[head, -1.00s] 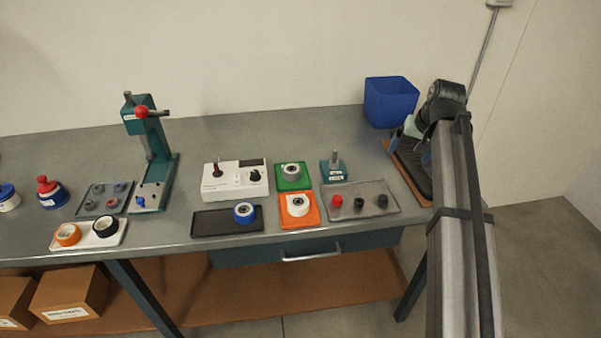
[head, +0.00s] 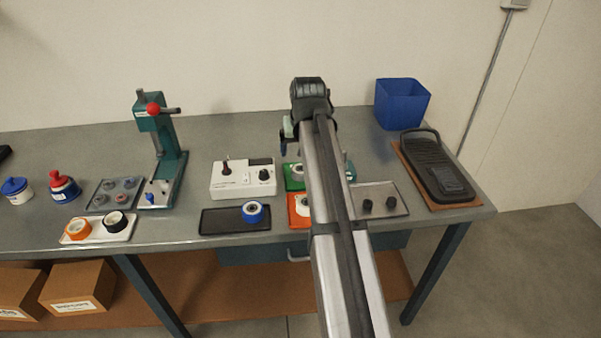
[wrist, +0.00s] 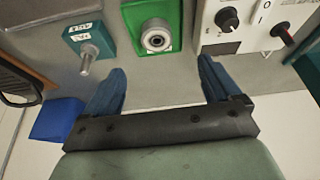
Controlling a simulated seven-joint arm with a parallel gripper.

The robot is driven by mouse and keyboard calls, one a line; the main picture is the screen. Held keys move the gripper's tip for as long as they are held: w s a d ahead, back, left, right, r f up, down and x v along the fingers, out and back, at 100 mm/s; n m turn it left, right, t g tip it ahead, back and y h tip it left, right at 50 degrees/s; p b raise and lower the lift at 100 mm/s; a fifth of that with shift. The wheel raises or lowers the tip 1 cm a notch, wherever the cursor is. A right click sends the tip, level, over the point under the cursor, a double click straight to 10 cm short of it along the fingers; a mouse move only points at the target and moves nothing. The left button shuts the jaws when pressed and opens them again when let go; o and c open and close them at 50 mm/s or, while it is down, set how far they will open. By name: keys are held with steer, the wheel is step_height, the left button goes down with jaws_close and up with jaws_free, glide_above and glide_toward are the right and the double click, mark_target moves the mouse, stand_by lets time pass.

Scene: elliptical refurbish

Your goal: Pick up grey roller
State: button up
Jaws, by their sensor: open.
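In the head view the roller (head: 297,170) and green tray (head: 291,184) are partly hidden behind my arm. My gripper (wrist: 162,66) is open and empty, its two blue fingers spread apart on the near side of the green tray. The roller lies beyond the fingertips, roughly in line with the gap between them. In the head view my arm hides most of the gripper.
A teal block with a metal post (wrist: 88,55) and a white control box (wrist: 240,25) flank the green tray. An orange tray (head: 298,221) stands in front of it. A blue bin (head: 402,103) and a black-handled device (head: 437,168) stand at the right.

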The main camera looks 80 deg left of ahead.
glide_toward(301, 167)
steer(key=f, duration=0.3)
steer(key=shift+s+f, duration=0.15)
steer(key=shift+s, duration=0.25)
steer(key=shift+w+x, duration=0.15)
steer(key=shift+x, duration=1.15)
steer(key=shift+w+x, duration=0.1)
steer(key=shift+x, duration=1.2)
steer(key=shift+a, duration=0.15)
steer(key=shift+c, duration=0.4)
steer(key=c, duration=1.1)
